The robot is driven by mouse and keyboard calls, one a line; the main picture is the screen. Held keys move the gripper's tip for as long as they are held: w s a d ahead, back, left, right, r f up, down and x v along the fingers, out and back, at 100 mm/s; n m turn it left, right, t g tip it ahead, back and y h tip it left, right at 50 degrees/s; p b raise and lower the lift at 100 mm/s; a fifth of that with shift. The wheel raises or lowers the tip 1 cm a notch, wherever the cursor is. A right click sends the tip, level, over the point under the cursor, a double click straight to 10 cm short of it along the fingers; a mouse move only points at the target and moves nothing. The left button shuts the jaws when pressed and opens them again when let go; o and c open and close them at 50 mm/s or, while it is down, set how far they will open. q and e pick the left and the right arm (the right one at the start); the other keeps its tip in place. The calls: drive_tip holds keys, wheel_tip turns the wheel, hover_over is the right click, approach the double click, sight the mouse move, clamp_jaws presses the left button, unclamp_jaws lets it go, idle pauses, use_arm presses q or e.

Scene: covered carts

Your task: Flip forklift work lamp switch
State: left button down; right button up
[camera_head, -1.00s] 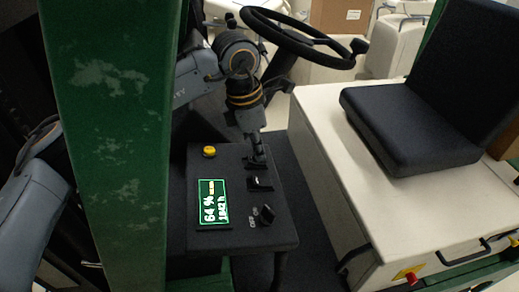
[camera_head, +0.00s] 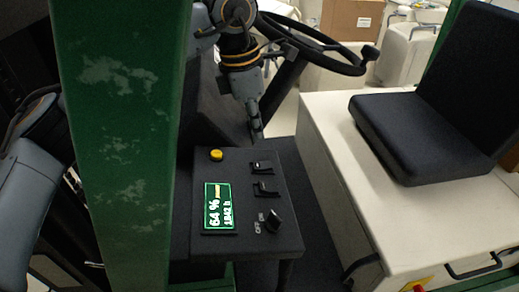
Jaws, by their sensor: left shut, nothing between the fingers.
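The forklift's dark control panel (camera_head: 244,243) carries two black rocker switches, an upper one (camera_head: 262,167) and a lower one (camera_head: 266,187). No lamp label is readable, so I cannot tell which one is the work lamp switch. Below them is a black rotary knob (camera_head: 273,220) marked OFF and ON. My left gripper (camera_head: 257,136) is shut and empty, pointing down just beyond the panel's far edge, above the upper switch in the picture and apart from it. Both switches are uncovered; their tilt is too small to read surely. My right gripper is out of view.
A yellow button (camera_head: 216,155) and a lit green display (camera_head: 219,206) share the panel. A green post (camera_head: 120,150) hides part of my left arm. The steering wheel (camera_head: 310,45) is behind the gripper; a black seat (camera_head: 420,135) on a white housing (camera_head: 380,215) stands right.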

use_arm(q)
wheel_tip(320, 180, up, 6)
drive_tip(key=b, duration=0.1)
hover_over(267, 165)
drive_tip(key=a, duration=0.3)
drive_tip(key=shift+s+r, duration=0.1)
drive_tip(key=shift+s, duration=0.1)
drive_tip(key=m+b, duration=0.3)
drive_tip(key=m, duration=0.6)
drive_tip(key=m+b, duration=0.3)
drive_tip(key=m, duration=0.6)
drive_tip(key=shift+s+d+b, duration=0.15)
drive_tip(key=shift+d+b, duration=0.05)
drive_tip(key=shift+b, duration=0.2)
drive_tip(key=f+p, duration=0.1)
drive_tip(key=f, duration=0.3)
drive_tip(key=d+f+p, duration=0.1)
drive_tip(key=f, duration=0.4)
drive_tip(key=d+f, duration=0.1)
drive_tip(key=f, duration=0.3)
drive_tip(key=shift+w+d+f+p, duration=0.15)
drive_tip(key=shift+w+p, duration=0.1)
drive_tip(key=shift+p, duration=0.15)
drive_tip(key=shift+f, duration=0.2)
